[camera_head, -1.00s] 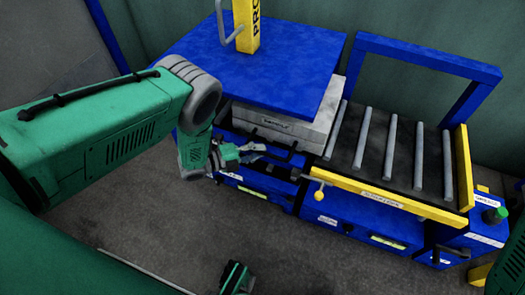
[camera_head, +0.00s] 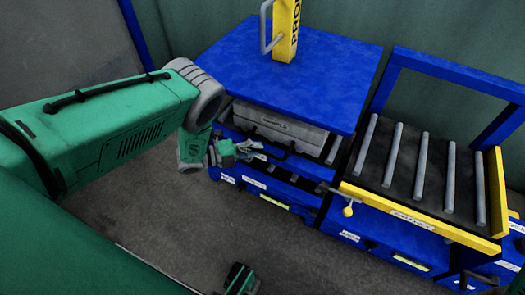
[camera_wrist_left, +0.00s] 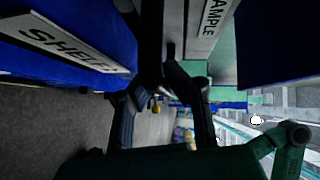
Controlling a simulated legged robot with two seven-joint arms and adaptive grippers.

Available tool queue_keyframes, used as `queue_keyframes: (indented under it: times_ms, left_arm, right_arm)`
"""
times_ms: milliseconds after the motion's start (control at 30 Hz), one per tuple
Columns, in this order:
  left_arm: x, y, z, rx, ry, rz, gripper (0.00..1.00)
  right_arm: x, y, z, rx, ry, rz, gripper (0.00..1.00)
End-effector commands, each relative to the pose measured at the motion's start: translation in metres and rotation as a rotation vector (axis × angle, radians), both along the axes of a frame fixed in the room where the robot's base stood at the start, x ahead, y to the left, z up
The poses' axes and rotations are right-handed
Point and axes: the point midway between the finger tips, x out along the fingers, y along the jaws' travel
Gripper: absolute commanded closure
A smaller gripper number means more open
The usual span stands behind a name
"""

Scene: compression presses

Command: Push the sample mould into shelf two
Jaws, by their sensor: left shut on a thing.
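The sample mould (camera_head: 308,139) is a grey block with a white label reading SAMPLE on its front. It sits under the blue top plate, left of the roller table, partly hidden by that plate. In the left wrist view the mould (camera_wrist_left: 198,45) is at the top, with part of its label showing. My left gripper (camera_head: 250,150) is at the mould's front left and appears shut on it; the exact contact is hard to see. Blue shelf fronts (camera_head: 290,192) lie below. A shelf label (camera_wrist_left: 72,48) shows in the wrist view, its number unreadable.
The roller table (camera_head: 405,165) with its yellow front rail (camera_head: 415,220) and a blue frame (camera_head: 440,72) stands right of the shelves. A yellow-knobbed lever (camera_head: 348,210) sticks out at its front left corner. The blue plate (camera_head: 290,75) overhangs the mould.

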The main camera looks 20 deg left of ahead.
Motion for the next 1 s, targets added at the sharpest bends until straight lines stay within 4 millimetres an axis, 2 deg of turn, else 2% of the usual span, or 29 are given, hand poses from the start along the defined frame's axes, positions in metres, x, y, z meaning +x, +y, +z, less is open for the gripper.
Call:
queue_keyframes:
  times_ms: [33,367,400,433,767,867,1000]
  left_arm:
    - [-0.008,-0.002,-0.006,0.000,0.019,-0.008,1.00]
    - [-0.008,-0.008,-0.006,-0.003,0.020,-0.013,1.00]
    - [-0.008,-0.008,-0.006,-0.004,0.019,-0.012,0.78]
    - [-0.008,-0.008,-0.006,-0.004,0.019,-0.012,0.68]
    - [-0.005,-0.004,-0.004,-0.004,0.011,-0.008,0.68]
    - [-0.009,0.002,-0.003,-0.003,0.012,-0.006,0.68]
    - [-0.025,0.019,0.000,-0.003,0.014,-0.005,0.68]
  right_arm:
    - [0.000,0.000,0.000,0.000,0.000,0.000,1.00]
    - [0.000,0.000,0.000,0.000,0.000,0.000,1.00]
    - [0.000,0.000,0.000,0.000,0.000,0.000,1.00]
    - [0.000,0.000,0.000,0.000,0.000,0.000,1.00]
    - [-0.001,0.000,0.000,0.000,-0.002,0.000,1.00]
    - [-0.002,0.000,0.001,0.000,-0.003,0.000,1.00]
    - [-0.001,0.000,0.001,0.000,-0.003,0.000,1.00]
